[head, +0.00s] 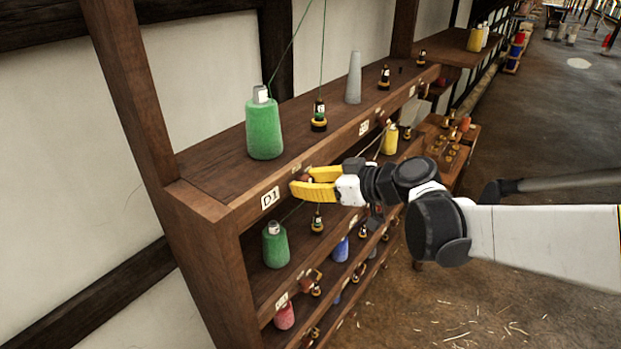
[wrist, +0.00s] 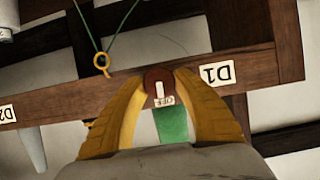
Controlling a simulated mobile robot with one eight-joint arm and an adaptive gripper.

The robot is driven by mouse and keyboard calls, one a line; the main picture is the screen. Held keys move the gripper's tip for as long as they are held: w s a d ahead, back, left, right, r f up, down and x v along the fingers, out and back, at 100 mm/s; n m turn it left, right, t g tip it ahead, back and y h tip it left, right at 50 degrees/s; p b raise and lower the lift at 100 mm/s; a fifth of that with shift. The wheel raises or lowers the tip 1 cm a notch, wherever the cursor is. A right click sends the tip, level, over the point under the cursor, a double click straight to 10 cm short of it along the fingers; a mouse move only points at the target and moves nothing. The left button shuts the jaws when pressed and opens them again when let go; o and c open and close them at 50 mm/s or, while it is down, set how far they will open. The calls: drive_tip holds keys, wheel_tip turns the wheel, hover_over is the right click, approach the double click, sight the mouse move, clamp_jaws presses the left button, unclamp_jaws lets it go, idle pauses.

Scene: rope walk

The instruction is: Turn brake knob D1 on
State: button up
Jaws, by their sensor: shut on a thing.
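The brake knob (wrist: 157,78) is a round reddish-brown knob with a white mark on the shelf's front edge. In the wrist view, which is upside down, the mark stands upright in the picture. A small "OFF" label (wrist: 163,103) shows just below the knob. The D1 label (wrist: 217,74) is beside it; it also shows in the head view (head: 270,198). My gripper (head: 299,183) has its yellow fingers on either side of the knob and is shut on it. In the head view the fingers mostly hide the knob.
A green thread cone (head: 264,130) stands on the top shelf behind the D1 label, with another green cone (head: 276,246) on the shelf below. A yellow-and-black guide (head: 319,119) and a grey cone (head: 354,78) stand further along. The floor at the right is open.

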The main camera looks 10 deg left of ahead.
drive_tip(key=shift+f+b, duration=0.1)
drive_tip(key=shift+b, duration=0.2)
drive_tip(key=m+g+b, duration=0.1)
drive_tip(key=m+b, duration=0.2)
drive_tip(key=shift+w+f+g+y, duration=0.1)
drive_tip(key=shift+w+g+y, duration=0.05)
drive_tip(key=shift+g+y, duration=0.25)
drive_tip(key=m+b, duration=0.1)
drive_tip(key=b, duration=0.1)
drive_tip(key=m+g+y+b, duration=0.1)
drive_tip(key=m+b, duration=0.1)
drive_tip(key=shift+d+f+g+y, duration=0.1)
drive_tip(key=shift+g+y, duration=0.2)
drive_tip(key=m+b, duration=0.2)
drive_tip(key=m+g+y+b, duration=0.1)
drive_tip(key=m+b, duration=0.1)
drive_tip(key=shift+w+y, duration=0.1)
drive_tip(key=shift+y, duration=0.2)
drive_tip(key=shift+m+g+y+b, duration=0.3)
drive_tip(key=shift+m+y+b, duration=0.4)
drive_tip(key=shift+m+b, duration=0.8)
drive_tip(key=shift+m, duration=0.3)
drive_tip(key=o, duration=1.2)
